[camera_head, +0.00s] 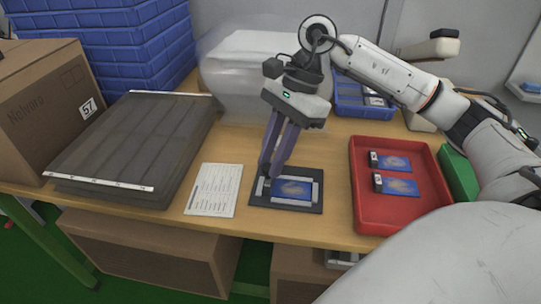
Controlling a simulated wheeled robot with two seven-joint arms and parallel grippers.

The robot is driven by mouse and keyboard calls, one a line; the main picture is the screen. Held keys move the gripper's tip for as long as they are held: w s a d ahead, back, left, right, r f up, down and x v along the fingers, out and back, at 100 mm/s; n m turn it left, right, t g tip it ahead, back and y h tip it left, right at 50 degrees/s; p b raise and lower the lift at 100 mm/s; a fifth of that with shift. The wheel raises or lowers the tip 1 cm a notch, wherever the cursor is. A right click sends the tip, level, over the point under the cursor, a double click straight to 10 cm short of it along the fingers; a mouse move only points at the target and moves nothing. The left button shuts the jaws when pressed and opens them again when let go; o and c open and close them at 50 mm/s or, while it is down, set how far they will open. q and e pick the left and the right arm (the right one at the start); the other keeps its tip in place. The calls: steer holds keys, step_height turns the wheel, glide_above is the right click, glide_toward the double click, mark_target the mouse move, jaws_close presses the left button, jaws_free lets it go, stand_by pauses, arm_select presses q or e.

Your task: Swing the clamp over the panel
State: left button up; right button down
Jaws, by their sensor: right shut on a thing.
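A blue panel (296,191) lies in a dark test fixture (313,206) with light metal bars around it, at the front middle of the table. My right gripper (270,170) points down at the fixture's back left corner. Its fingers are shut on a small part there that looks like the clamp; the fingers mostly hide it, and I cannot tell how far it reaches over the panel. My left gripper is not in view.
A red tray (395,213) with two blue panels stands right of the fixture. A printed sheet (214,190) lies left of it, beside a grey folded case (130,145). A cardboard box, blue crates, a clear bag and a blue bin (358,106) stand farther out.

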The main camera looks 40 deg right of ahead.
steer(key=shift+r, duration=0.1)
stand_by(0.3)
steer(key=c, duration=1.5)
jaws_free()
steer(key=shift+c, duration=0.2)
steer(key=p+v, duration=0.1)
steer(key=v, duration=0.9)
steer(key=shift+r, duration=0.15)
